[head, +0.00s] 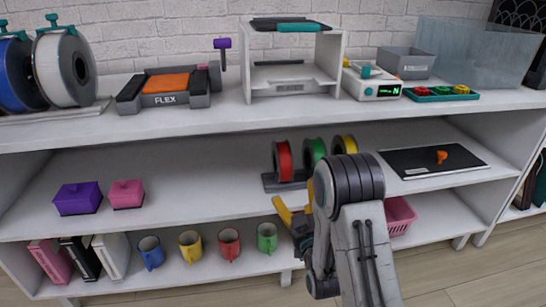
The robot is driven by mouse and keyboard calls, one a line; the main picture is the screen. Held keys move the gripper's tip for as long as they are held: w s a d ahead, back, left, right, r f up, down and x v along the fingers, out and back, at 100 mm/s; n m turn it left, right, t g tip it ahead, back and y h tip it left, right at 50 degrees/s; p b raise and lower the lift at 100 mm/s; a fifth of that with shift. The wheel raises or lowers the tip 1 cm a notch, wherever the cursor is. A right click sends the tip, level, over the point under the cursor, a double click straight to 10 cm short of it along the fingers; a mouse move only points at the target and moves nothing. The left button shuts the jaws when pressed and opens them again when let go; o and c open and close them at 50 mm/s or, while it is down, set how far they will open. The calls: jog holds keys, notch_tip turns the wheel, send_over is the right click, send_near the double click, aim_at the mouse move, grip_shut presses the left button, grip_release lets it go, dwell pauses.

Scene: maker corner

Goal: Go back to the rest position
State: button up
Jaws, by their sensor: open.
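My gripper (293,221) is in front of the shelf unit, near the edge of the middle shelf. Its yellow fingers are spread and I see nothing between them. My grey arm rises in the lower middle of the head view and hides part of the gripper and of the shelves behind it. The fingers are left of the arm, below a rack of red (284,161), green (314,152) and yellow (345,145) spools. I cannot tell whether the fingers touch the shelf edge.
The middle shelf (200,185) holds a purple box (77,199), a pink box (127,194) and a black mat (420,163) with an orange piece (441,157). Several mugs stand below, left of my gripper. A pink basket (399,216) is right of my arm. Floor (470,291) shows clear at right.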

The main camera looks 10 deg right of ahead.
jog(key=s+r+g+p, duration=0.3)
jog(key=r+g+p, duration=0.1)
jog(key=r+p, duration=0.75)
jog(key=s+r+g+p, duration=0.3)
jog(key=s+r+p, duration=0.1)
jog(key=r+p, duration=0.8)
jog(key=s+r+g+p, duration=0.8)
jog(key=s+r+p, duration=1)
jog(key=s+r, duration=0.4)
jog(key=s+a, duration=0.1)
jog(key=s, duration=0.3)
jog(key=shift+r+g+p, duration=0.25)
jog(key=shift+g+p, duration=0.1)
jog(key=shift+g, duration=0.05)
